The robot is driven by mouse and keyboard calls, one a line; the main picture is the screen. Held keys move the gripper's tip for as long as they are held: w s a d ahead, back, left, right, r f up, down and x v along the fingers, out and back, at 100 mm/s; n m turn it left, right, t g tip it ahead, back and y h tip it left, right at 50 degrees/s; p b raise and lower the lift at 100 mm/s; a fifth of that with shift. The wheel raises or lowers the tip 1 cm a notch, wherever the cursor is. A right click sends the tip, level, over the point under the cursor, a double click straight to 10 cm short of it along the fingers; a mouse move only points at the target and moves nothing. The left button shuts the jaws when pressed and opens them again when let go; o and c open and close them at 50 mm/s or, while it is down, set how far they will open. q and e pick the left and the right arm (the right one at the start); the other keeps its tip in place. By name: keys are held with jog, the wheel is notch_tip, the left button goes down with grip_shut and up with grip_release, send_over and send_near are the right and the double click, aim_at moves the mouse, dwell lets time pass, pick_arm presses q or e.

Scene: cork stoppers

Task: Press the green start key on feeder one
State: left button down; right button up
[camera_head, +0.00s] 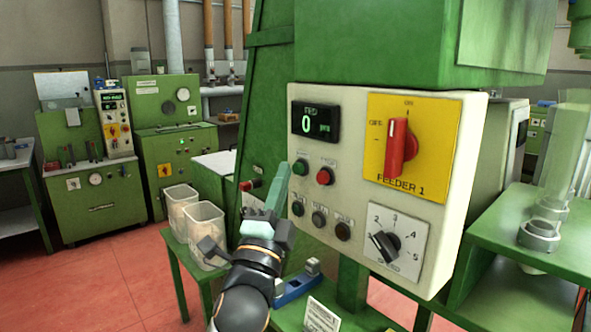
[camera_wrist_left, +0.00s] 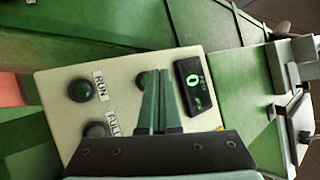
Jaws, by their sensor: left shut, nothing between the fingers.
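The feeder one panel (camera_head: 360,120) is a pale box with a "FEEDER 1" plate and a display (camera_head: 315,122) reading 0. The green start key (camera_head: 300,167) sits under the display, left of a red key (camera_head: 325,176). My left gripper (camera_head: 287,168) is shut and empty, its fingertips just left of the green key in the head view. In the left wrist view the closed fingers (camera_wrist_left: 155,76) overlap a round key (camera_wrist_left: 141,81), partly hidden behind them. I cannot tell whether they touch it. My right gripper is not in view.
A red rotary switch (camera_head: 400,148) on a yellow plate and a black speed knob (camera_head: 385,245) are on the panel's right. Lower lamps include the RUN lamp (camera_wrist_left: 81,91). Clear bins (camera_head: 205,235) stand on a green table at left. Other green machines stand behind.

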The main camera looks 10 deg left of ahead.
pick_arm(q)
jog(key=shift+w+d, duration=0.25)
jog(key=shift+w, duration=0.05)
dwell(0.6)
jog(key=shift+w+d+r+y, duration=0.1)
jog(key=shift+w+d+y, duration=0.1)
jog(key=shift+y, duration=0.1)
dwell(0.3)
jog(key=shift+s+a, duration=0.1)
jog(key=shift+s+a+p, duration=0.4)
jog(key=shift+s+a, duration=0.05)
jog(key=shift+s, duration=0.2)
